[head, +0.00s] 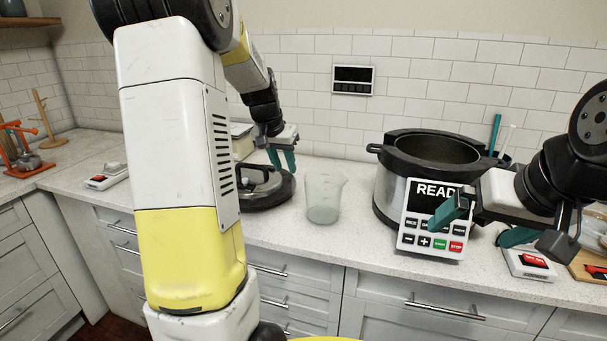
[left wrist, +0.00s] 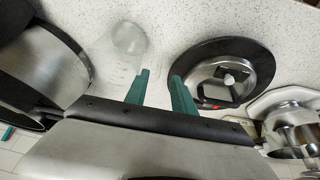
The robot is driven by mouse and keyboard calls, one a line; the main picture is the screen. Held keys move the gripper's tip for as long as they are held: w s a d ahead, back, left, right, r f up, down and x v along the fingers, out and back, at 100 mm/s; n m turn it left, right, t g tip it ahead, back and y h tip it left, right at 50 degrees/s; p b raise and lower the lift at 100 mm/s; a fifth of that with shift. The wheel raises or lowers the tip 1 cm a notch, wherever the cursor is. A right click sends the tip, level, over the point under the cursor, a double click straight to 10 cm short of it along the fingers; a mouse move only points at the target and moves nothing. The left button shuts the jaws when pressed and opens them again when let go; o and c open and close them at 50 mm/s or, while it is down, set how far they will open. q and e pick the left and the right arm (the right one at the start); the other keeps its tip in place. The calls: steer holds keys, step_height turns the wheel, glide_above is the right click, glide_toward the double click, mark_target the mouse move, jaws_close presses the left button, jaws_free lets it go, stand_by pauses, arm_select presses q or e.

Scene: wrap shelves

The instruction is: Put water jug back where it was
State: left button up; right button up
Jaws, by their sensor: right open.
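The water jug (head: 323,197) is a clear, empty-looking beaker standing upright on the white counter, between the black lid and the cooker. In the left wrist view the jug (left wrist: 112,58) is beside the fingers, not between them. My left gripper (head: 283,160) is open and empty, above the counter near the lid, left of the jug; its teal fingers (left wrist: 159,76) are apart in the left wrist view. My right gripper (head: 483,222) is open, with teal fingers apart, in front of the cooker's right side. It holds nothing that I can see.
The black lid (head: 268,195) lies left of the jug. A scale-like device (head: 530,264) is at the right edge. Bare counter (head: 310,240) lies before the jug.

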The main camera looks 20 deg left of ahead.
arm_select(q)
steer(key=s+d+r+h, duration=0.1)
steer(key=s+d+r, duration=0.3)
steer(key=s, duration=0.3)
steer(key=s+d+r, duration=0.4)
steer(key=s, duration=0.2)
steer(key=s+d+f+t, duration=0.1)
steer(key=s+d, duration=0.3)
steer(key=s, duration=1)
steer(key=shift+s+d+f+n+t, duration=0.15)
steer(key=shift+s+d+n+t, duration=0.05)
steer(key=shift+s+n+t, duration=0.15)
